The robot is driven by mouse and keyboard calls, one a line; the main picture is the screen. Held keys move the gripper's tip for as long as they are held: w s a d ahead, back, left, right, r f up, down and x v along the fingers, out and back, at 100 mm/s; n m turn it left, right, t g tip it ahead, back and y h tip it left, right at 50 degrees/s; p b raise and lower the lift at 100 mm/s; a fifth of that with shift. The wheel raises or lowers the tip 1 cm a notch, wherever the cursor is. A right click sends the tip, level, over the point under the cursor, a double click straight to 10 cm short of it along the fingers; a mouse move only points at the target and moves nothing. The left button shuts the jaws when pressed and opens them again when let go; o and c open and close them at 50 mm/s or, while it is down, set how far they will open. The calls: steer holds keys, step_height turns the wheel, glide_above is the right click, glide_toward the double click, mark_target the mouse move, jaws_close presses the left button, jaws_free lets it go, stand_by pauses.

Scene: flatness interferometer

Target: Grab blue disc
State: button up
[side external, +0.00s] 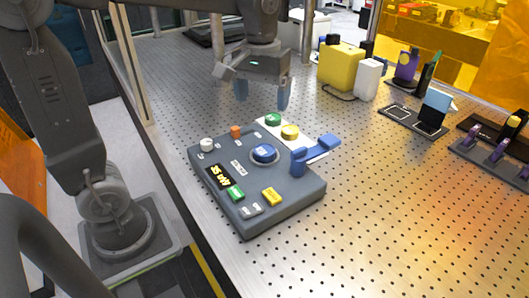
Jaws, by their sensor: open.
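A dark grey instrument box (285,206) sits on the perforated metal table. A blue disc (264,153) lies on a round seat near the middle of its top face. A blue lever or arm (316,152) is at the right edge of the box. My gripper (262,97) is above and behind the box, pointing down. Its blue-tipped fingers are apart, with nothing seen between them.
A yellow container (341,66) and a white bottle (368,78) stand behind. The table's right front is clear.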

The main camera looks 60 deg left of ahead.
glide_above(264, 149)
steer(key=f, duration=0.8)
steer(key=shift+s+d+f, duration=0.2)
steer(key=shift+d+f, duration=0.1)
steer(key=shift+w+a+f, duration=0.1)
steer(key=shift+f, duration=1.25)
steer(key=shift+w+a+f, duration=0.1)
steer(key=shift+f, duration=1.2)
steer(key=shift+c, duration=0.3)
steer(key=c, duration=1)
steer(key=shift+r, duration=0.1)
